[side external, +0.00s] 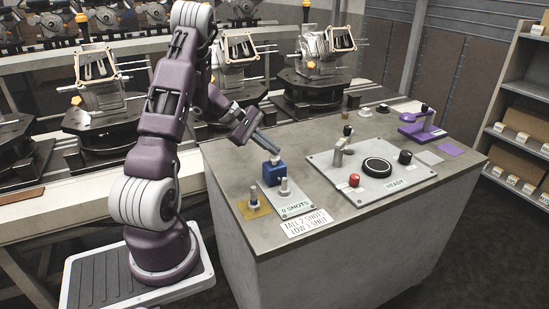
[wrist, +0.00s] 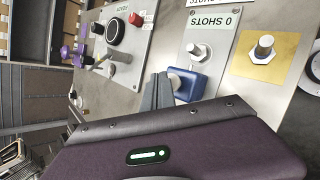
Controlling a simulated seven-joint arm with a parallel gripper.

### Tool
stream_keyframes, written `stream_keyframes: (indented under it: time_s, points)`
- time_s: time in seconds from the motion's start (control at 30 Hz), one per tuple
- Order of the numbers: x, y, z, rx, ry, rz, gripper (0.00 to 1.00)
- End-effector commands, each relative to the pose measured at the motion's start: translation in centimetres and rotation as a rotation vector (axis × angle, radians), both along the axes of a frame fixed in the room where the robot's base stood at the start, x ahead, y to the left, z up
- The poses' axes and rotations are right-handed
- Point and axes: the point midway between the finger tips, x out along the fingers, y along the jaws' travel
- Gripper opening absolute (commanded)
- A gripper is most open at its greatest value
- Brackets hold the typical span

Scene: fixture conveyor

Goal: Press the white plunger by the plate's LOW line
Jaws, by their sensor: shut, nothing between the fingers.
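A sign (side external: 307,222) at the front edge reads "TALL 2 SHOTS" and "LOW 1 SHOT".
To the right, a panel (side external: 340,190) carries a red button, a black round dial, a lever and "READY". A purple fixture (side external: 420,128) stands at the back right.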

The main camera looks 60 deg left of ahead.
Motion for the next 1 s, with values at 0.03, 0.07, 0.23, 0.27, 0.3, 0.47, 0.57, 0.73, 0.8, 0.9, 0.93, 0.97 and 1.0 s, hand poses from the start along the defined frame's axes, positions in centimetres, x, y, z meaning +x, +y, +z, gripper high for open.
stream_keyframes:
  time_s: [0.03, 0.07, 0.23, 0.27, 0.3, 0.47, 0.57, 0.73, 0.8, 0.9, 0.93, 0.97, 1.0]
  points:
    - [0.0, 0.0, 0.0, 0.000, 0.000, 0.000, 0.00]
    - [0.0, 0.0, -0.1, 0.000, 0.000, 0.000, 0.00]
    - [0.0, 0.0, -0.3, -0.001, 0.000, 0.001, 0.00]
    - [0.0, 0.0, -0.3, -0.001, 0.000, 0.001, 0.00]
    - [0.0, 0.0, -0.3, -0.001, 0.000, 0.001, 0.00]
    - [0.0, 0.0, -0.5, 0.000, 0.000, 0.000, 0.00]
    - [0.0, 0.0, -0.7, 0.000, 0.000, 0.000, 0.00]
    - [0.0, 0.0, -0.9, 0.000, 0.000, 0.000, 0.00]
    - [0.0, 0.0, -0.9, 0.000, 0.000, 0.000, 0.00]
    - [0.0, 0.0, -1.1, -0.001, 0.000, 0.001, 0.00]
    - [0.0, 0.0, -1.1, -0.001, 0.000, 0.001, 0.00]
    - [0.0, 0.0, -1.1, -0.001, 0.000, 0.001, 0.00]
    - [0.0, 0.0, -1.2, -0.001, 0.000, 0.001, 0.00]
